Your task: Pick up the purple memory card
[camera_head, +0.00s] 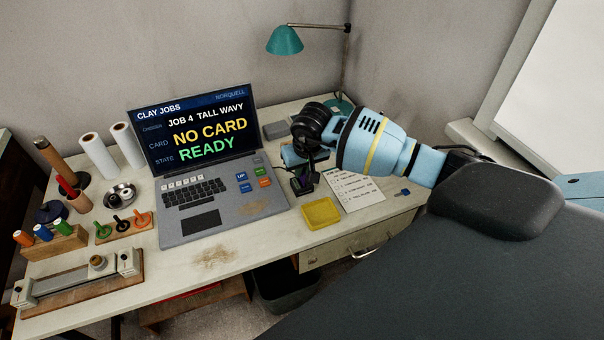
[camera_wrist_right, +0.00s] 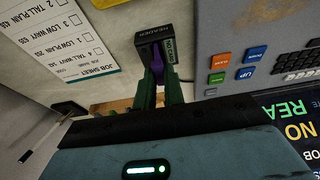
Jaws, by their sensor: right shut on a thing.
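The purple memory card (camera_wrist_right: 157,63) shows as a small purple piece between the fingertips of my right gripper (camera_wrist_right: 158,76) in the right wrist view. That gripper is shut on it. The card's far end is at the dark card reader (camera_wrist_right: 153,37); I cannot tell whether it sits in the slot. In the head view my right gripper (camera_head: 306,172) points down at the reader (camera_head: 302,186), right of the laptop, and its fingers hide the card. The laptop (camera_head: 215,222) screen reads "NO CARD" and "READY". My left gripper is not in view.
A yellow tray (camera_head: 321,213) lies in front of the reader, near the table's front edge. A job sheet (camera_head: 362,193) and a small blue object (camera_head: 402,192) lie to its right. A teal lamp (camera_head: 285,41) stands behind. Clay tools and rollers fill the left side.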

